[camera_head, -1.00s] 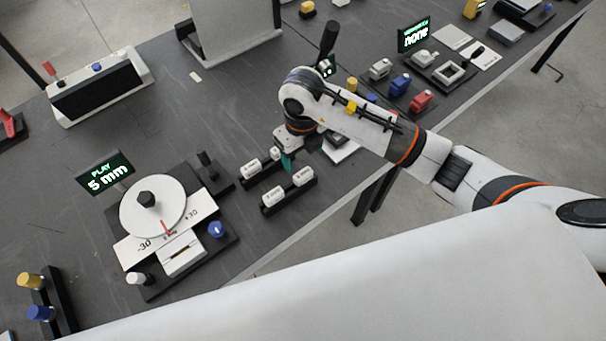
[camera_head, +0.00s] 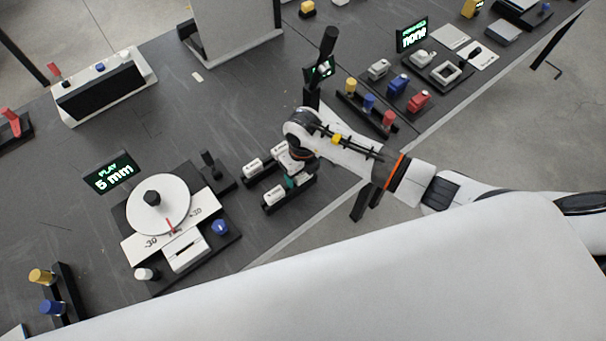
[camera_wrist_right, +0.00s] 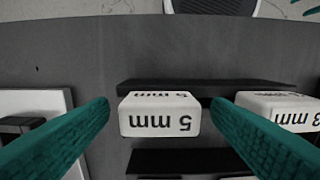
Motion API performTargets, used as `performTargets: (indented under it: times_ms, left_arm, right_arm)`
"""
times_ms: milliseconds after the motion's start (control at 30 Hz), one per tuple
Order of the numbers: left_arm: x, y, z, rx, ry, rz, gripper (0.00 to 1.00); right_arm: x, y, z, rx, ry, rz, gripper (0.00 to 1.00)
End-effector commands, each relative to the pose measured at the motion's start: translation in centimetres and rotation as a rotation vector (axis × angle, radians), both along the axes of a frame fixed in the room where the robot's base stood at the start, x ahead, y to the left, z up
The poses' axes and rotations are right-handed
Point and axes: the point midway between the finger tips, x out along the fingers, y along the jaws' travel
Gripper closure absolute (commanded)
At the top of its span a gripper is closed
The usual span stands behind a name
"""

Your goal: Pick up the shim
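A white block-shaped shim (camera_wrist_right: 160,118) marked "5 mm" shows in the right wrist view, its lettering upside down. Another white shim marked "3 mm" (camera_wrist_right: 285,112) lies to its right. My right gripper (camera_wrist_right: 160,104) is open, with one teal finger on each side of the 5 mm shim; whether they touch it I cannot tell. In the head view the right gripper (camera_head: 292,182) is over the shim racks, with white shims (camera_head: 253,167) (camera_head: 275,194) around it. The arm partly hides the racks.
A dial device (camera_head: 158,203) stands left of the racks, with a display (camera_head: 113,176) reading "PLAY 5 mm". Yellow, blue and red knobs (camera_head: 368,103) stand on a black strip behind the arm.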

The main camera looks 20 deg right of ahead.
Motion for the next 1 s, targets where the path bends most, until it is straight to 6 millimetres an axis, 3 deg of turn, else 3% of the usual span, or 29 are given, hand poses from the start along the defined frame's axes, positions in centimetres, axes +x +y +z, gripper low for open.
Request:
performTargets:
  times_ms: [33,300,633,1000]
  left_arm:
    - [0.0,0.0,0.0,0.0,0.0,0.0,0.46]
    - [0.0,0.0,0.0,0.0,0.0,0.0,0.46]
    - [0.0,0.0,-0.3,0.0,0.0,-0.001,0.46]
    - [0.0,0.0,-2.1,0.0,0.0,-0.001,0.46]
  right_arm:
    - [0.0,0.0,0.0,0.0,0.0,0.0,0.34]
    - [0.0,0.0,0.0,0.0,0.0,0.0,0.76]
    - [0.1,0.0,0.9,0.001,-0.002,0.001,0.76]
    - [0.1,0.0,7.8,0.0,-0.005,0.002,0.76]
